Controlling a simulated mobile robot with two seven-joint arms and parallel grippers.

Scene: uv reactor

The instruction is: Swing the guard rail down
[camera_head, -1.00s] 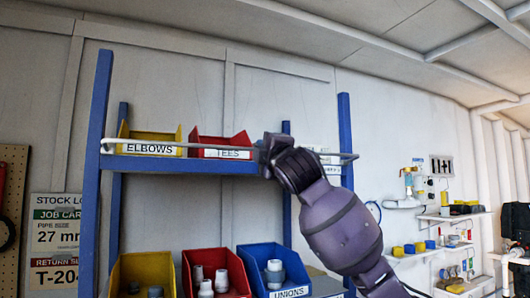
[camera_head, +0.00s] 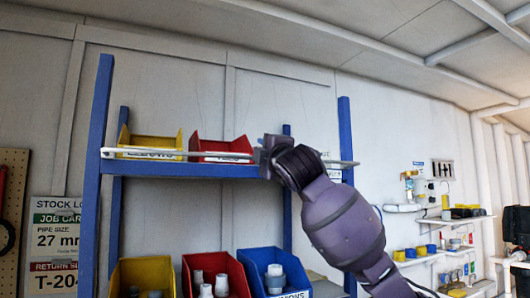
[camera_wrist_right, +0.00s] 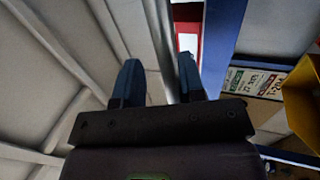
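The guard rail (camera_head: 215,155) is a thin pale bar across the front of the upper shelf, between the blue posts. It passes in front of the labels of the yellow bin (camera_head: 150,141) and the red bin (camera_head: 222,147). My right gripper (camera_head: 268,155) is at the rail, right of the red bin, and hides that stretch. In the right wrist view its two blue fingers (camera_wrist_right: 160,82) stand apart with a grey bar, seemingly the rail, between them; contact is hard to see. My left gripper is out of view.
The blue rack (camera_head: 98,140) has a lower row with yellow, red and blue bins (camera_head: 272,270) holding fittings. A pegboard and sign (camera_head: 55,240) are at the left. Wall shelves (camera_head: 455,218) are at the right. The space above the upper bins is clear.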

